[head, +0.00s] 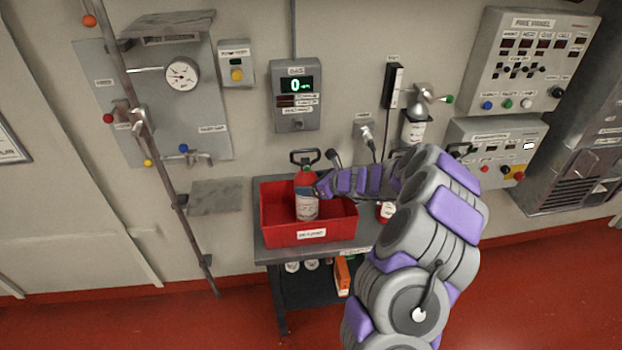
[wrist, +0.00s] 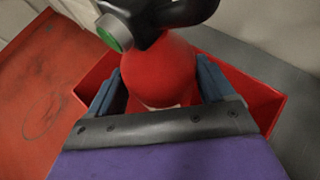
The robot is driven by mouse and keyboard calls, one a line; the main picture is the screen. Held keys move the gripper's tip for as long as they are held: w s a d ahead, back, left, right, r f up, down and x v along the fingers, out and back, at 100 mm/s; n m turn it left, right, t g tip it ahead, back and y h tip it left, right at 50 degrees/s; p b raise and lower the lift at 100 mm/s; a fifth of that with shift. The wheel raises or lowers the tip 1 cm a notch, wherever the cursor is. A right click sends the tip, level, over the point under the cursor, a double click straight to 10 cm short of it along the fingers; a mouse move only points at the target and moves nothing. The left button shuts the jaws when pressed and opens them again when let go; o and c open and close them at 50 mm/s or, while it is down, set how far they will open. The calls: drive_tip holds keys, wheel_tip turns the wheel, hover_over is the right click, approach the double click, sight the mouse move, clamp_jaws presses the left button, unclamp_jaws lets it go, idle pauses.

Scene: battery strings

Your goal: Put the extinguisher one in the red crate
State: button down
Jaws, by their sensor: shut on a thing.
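A red extinguisher (head: 307,178) with a white label and a black handle stands about upright at the red crate (head: 290,238) in the head view. Its lower part shows inside the crate's outline; I cannot tell whether its base touches the crate floor. My gripper (head: 316,187) reaches it from the right and is shut around its upper body. In the wrist view the blue fingers of my gripper (wrist: 158,88) lie on both sides of the red extinguisher (wrist: 165,70). The crate walls (wrist: 262,100) show behind it.
The crate stands on a grey table (head: 264,254) against the wall. A second red item (head: 386,211) is partly hidden behind my arm on the table's right. A lower shelf holds several white round things and an orange box (head: 342,275). A gas panel (head: 297,95) hangs above.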

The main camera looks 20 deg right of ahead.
unclamp_jaws()
drive_tip(key=shift+s+r, duration=0.1)
drive_tip(key=p+v, duration=0.2)
drive_tip(key=v, duration=1)
drive_tip(key=s+a+r+n+g+y, duration=0.25)
drive_tip(key=a+n, duration=0.25)
drive_tip(key=a, duration=0.3)
drive_tip(key=s+a+r+n+g+y, duration=0.1)
drive_tip(key=a+r+n, duration=0.3)
drive_tip(key=a, duration=0.4)
drive_tip(key=s+a+r+n+g, duration=0.3)
drive_tip(key=s+a+n+g, duration=0.2)
drive_tip(key=s+a+n, duration=0.55)
drive_tip(key=s+a+n+g+h, duration=0.3)
drive_tip(key=s+n+h, duration=0.15)
drive_tip(key=s, duration=0.75)
drive_tip(key=s+d+n+g+h, duration=0.1)
drive_tip(key=s+d+n+h, duration=0.3)
drive_tip(key=s, duration=1)
drive_tip(key=d+n, duration=0.2)
drive_tip(key=shift+d+f+h, duration=0.3)
drive_tip(key=shift+d+f, duration=0.05)
drive_tip(key=shift+d, duration=0.05)
drive_tip(key=shift+w, duration=0.1)
